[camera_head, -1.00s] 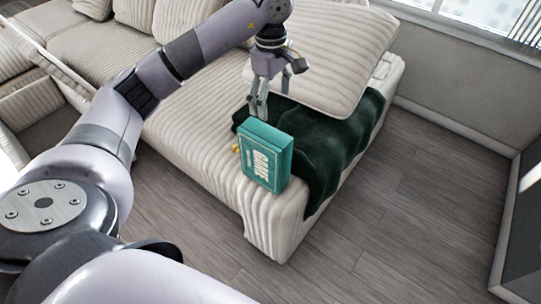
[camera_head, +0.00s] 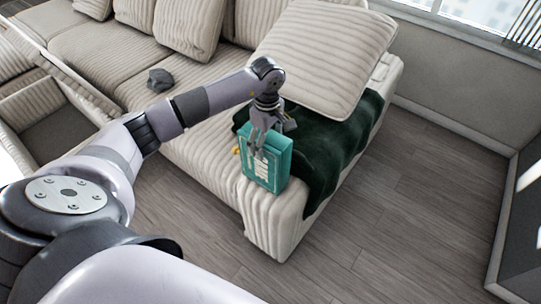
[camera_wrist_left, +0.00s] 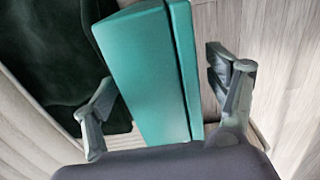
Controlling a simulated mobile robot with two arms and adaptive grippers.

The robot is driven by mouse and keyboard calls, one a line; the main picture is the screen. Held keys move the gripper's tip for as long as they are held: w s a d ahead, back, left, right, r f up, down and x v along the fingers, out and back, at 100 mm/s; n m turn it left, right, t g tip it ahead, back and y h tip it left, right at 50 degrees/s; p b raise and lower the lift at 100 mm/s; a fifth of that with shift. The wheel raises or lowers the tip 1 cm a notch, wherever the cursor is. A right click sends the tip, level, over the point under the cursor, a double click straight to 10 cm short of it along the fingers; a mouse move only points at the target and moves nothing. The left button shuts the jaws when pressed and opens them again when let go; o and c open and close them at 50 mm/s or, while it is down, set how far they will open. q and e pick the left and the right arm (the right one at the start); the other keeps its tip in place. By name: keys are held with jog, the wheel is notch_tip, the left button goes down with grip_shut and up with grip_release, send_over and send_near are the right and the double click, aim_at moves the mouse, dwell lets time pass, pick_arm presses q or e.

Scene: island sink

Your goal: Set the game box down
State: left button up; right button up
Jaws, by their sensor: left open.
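The teal game box (camera_head: 277,171) stands upright on the near corner of the sofa, beside the dark green blanket. My left gripper (camera_head: 258,150) is at the top of the box, with a finger in front of its printed face. In the left wrist view the box (camera_wrist_left: 150,75) lies between the two spread fingers of the gripper (camera_wrist_left: 162,105). Gaps show between the fingers and the box sides, so the gripper is open around it. The gripper hides part of the box's front. My right gripper is not in view.
The cream ribbed sofa (camera_head: 215,150) carries a dark green blanket (camera_head: 325,150), a large cushion (camera_head: 325,55) and a dark grey crumpled item (camera_head: 160,79). A small yellow object (camera_head: 236,151) shows beside the box. Wooden floor (camera_head: 400,215) is clear at right.

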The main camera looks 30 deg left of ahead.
pick_arm(q)
jog(key=shift+f, duration=1.35)
jog(key=shift+c, duration=0.4)
jog(key=shift+r, duration=0.1)
grip_shut()
